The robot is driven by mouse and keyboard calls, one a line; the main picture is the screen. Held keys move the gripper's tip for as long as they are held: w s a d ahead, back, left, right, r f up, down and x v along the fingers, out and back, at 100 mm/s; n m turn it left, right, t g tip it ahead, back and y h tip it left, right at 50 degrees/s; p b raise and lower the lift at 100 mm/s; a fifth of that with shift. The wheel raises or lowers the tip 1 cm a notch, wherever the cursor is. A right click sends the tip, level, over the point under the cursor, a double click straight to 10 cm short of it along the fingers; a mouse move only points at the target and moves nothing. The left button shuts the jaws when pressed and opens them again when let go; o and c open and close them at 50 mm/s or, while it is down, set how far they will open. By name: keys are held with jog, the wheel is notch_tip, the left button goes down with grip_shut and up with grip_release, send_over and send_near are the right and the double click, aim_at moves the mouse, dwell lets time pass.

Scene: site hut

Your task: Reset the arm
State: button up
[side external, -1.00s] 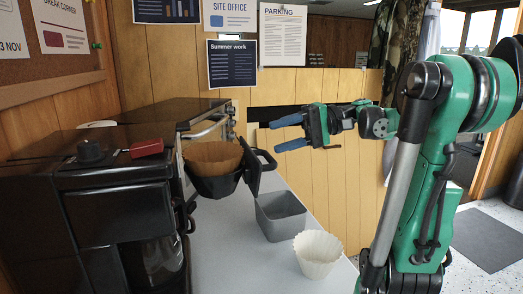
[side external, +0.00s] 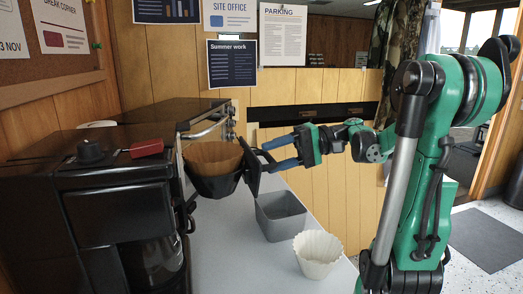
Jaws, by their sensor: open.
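My gripper (side external: 267,157) is open, with two blue fingers pointing left. Its fingertips overlap the black handle (side external: 254,170) of the filter basket in the picture; I cannot tell whether they touch it. The black filter basket (side external: 213,187) juts from the front of the coffee machine (side external: 115,215) and holds a brown paper filter (side external: 212,157). Nothing shows clearly held between the fingers.
A grey open bin (side external: 281,216) stands on the light counter (side external: 232,262) below my gripper. A white fluted paper filter (side external: 318,253) stands in front of it. A glass carafe (side external: 162,260) sits inside the machine. A wood-panelled wall (side external: 335,195) rises behind.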

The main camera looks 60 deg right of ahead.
notch_tip(320, 180, up, 6)
jog(key=s+d+r, duration=0.1)
jog(key=f, duration=0.2)
jog(key=w+a+f, duration=0.1)
jog(key=f, duration=0.2)
jog(key=w+a+f, duration=0.1)
jog(key=f, duration=0.1)
jog(key=shift+w+a+f, duration=0.1)
jog(key=shift+a+f, duration=0.1)
jog(key=shift+s+d+r, duration=0.35)
jog(key=shift+d+r, duration=0.05)
jog(key=shift+r, duration=0.3)
jog(key=shift+s+d+r, duration=0.4)
jog(key=shift+r, duration=0.25)
jog(key=shift+s+d+r, duration=0.35)
jog(key=shift+d+r, duration=0.05)
jog(key=shift+r, duration=0.3)
